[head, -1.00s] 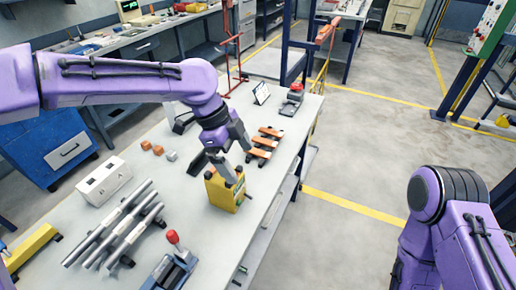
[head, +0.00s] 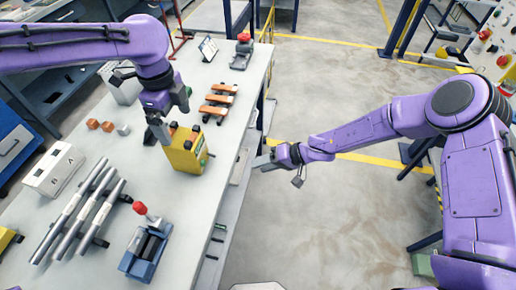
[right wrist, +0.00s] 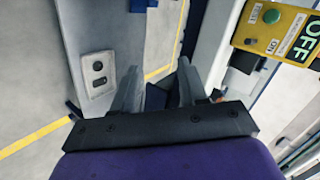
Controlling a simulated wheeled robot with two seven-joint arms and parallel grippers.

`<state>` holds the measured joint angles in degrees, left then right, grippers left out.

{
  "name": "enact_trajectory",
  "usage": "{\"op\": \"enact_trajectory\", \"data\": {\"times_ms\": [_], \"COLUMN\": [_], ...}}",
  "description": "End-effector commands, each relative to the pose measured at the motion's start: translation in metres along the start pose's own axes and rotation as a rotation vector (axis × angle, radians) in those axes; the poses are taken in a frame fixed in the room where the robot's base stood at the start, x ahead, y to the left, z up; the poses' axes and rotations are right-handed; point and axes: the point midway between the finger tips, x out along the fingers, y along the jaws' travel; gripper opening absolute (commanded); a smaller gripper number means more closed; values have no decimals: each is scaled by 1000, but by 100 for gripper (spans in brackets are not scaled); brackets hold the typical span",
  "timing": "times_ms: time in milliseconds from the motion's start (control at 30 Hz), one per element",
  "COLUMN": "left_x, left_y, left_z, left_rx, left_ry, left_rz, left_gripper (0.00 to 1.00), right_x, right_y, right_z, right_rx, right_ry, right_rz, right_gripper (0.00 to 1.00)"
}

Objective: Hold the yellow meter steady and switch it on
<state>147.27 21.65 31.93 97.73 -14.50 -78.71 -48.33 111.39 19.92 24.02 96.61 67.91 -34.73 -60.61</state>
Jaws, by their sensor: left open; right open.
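The yellow meter (head: 182,157) stands upright on the bench near its right edge, with dark corner caps. In the right wrist view, the yellow meter (right wrist: 276,22) is at the upper right, turned sideways, with a green panel reading OFF (right wrist: 304,40), a small ON mark and a round green button (right wrist: 271,16). My left gripper (head: 166,123) is open at the meter's rear left, its fingers close to the body; contact cannot be told. My right gripper (head: 262,162) is open and empty, right of the meter beyond the bench edge. Its fingers (right wrist: 156,88) show apart in the right wrist view.
A white box (head: 54,170), metal rods (head: 78,212) and a blue device with a red knob (head: 146,250) lie nearer on the bench (head: 115,160). Orange-brown bars (head: 218,102) and a red-topped device (head: 242,52) stand farther back.

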Motion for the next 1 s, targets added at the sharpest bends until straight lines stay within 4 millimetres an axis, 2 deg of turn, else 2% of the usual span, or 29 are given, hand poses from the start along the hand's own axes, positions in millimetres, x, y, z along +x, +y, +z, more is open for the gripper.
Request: {"op": "enact_trajectory", "data": {"times_ms": [33,100,200,300,467,800,1000], "left_x": [0,0,0,0,11,80,102], "left_y": [0,0,0,0,0,1,0], "left_z": [0,0,0,0,0,-1,-1], "left_rx": [0,0,0,0,0,2,1], "left_ry": [0,0,0,0,1,2,1], "left_rz": [0,0,0,0,3,4,1], "left_gripper": [100,100,100,100,100,100,100], "right_x": [-4,-10,-20,-25,-26,-26,-26], "right_y": [-20,-46,-70,-82,-84,-83,-83], "right_z": [-12,-22,-24,-17,-14,-14,-14], "right_rx": [-99,-252,-435,-565,-624,-620,-620], "right_ry": [15,38,66,76,81,78,78], "right_rz": [-95,-224,-355,-432,-443,-441,-440], "right_gripper": [43,43,43,43,43,43,43]}}
